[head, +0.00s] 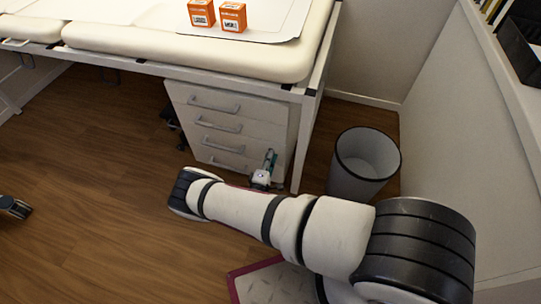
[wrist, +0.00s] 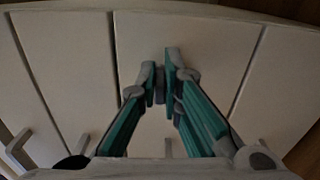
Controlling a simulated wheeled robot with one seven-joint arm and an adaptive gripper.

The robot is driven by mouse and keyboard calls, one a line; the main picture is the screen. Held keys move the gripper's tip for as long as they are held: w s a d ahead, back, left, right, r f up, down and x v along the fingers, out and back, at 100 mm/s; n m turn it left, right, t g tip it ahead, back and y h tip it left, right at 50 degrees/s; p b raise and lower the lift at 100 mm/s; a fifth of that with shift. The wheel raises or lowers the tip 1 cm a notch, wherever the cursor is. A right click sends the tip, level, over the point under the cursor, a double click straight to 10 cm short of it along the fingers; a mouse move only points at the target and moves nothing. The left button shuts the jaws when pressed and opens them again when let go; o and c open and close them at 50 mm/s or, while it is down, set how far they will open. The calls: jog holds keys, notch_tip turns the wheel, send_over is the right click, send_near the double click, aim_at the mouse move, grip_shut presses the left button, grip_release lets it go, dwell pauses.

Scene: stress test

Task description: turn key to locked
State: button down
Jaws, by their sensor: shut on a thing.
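My gripper (head: 270,160), with teal fingers, is low at the right side of the front of a white drawer cabinet (head: 226,105). In the wrist view my gripper (wrist: 160,78) is shut on a small grey piece at the drawer front (wrist: 185,30), which I take to be the key (wrist: 159,86). The fingertips cover most of it, so its turn angle cannot be told. In the head view the key is hidden by my gripper and wrist.
The cabinet has several grey handles (head: 221,124) on its drawers. A padded table (head: 190,45) with two orange boxes (head: 232,17) stands above it. A grey bin (head: 366,160) stands right of the cabinet, close to my arm. Wooden floor is open to the left.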

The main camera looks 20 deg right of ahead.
jog(key=shift+f+m, duration=0.1)
jog(key=shift+m, duration=0.3)
jog(key=c, duration=1.7)
grip_release()
jog(key=shift+s+a, duration=0.1)
jog(key=v, duration=1.1)
jog(key=shift+s+a, duration=0.15)
jog(key=shift+s, duration=0.2)
